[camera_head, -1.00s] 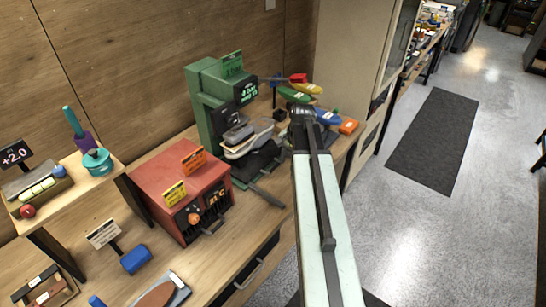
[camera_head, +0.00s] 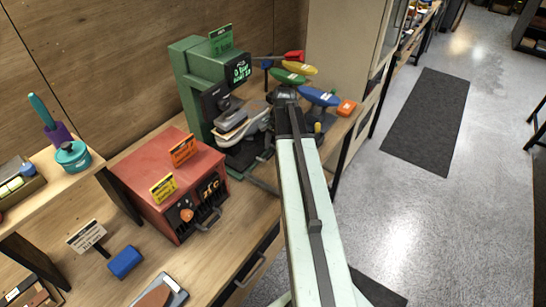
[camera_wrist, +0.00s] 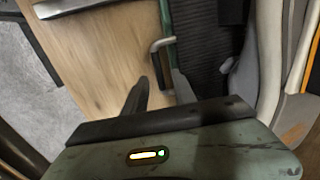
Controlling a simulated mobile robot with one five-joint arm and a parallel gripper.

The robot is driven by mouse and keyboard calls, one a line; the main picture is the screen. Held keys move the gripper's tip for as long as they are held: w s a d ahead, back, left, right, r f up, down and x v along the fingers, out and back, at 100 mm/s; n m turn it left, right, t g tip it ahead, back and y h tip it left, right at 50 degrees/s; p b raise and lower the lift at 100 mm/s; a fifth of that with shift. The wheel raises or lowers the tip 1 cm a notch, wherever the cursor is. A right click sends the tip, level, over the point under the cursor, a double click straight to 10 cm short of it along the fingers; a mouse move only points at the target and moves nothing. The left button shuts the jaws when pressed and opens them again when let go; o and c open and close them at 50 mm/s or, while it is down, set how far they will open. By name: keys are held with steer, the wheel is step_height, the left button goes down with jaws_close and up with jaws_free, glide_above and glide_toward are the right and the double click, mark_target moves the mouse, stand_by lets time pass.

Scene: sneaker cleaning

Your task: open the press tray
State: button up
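The green press (camera_head: 190,75) stands on the bench in the head view, with a sneaker (camera_head: 243,122) under its head. Its dark tray (camera_head: 246,156) lies beneath the shoe. In the wrist view the tray shows as a dark ribbed surface (camera_wrist: 205,50) with a green edge. A grey bent handle (camera_wrist: 157,52) sticks out from that edge. My gripper (camera_wrist: 160,82) has its two fingers apart beside the tray edge, with the handle's near part between or just above them; contact is unclear. In the head view my arm hides the fingers.
A red box with a handle (camera_head: 165,175) stands left of the press. A dark mat (camera_head: 428,120) lies on open floor at the right.

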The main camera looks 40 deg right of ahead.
steer(key=shift+w+f+b, duration=0.2)
steer(key=shift+f+b, duration=0.3)
steer(key=shift+f, duration=0.65)
steer(key=shift+r, duration=0.15)
jaws_close()
stand_by(0.3)
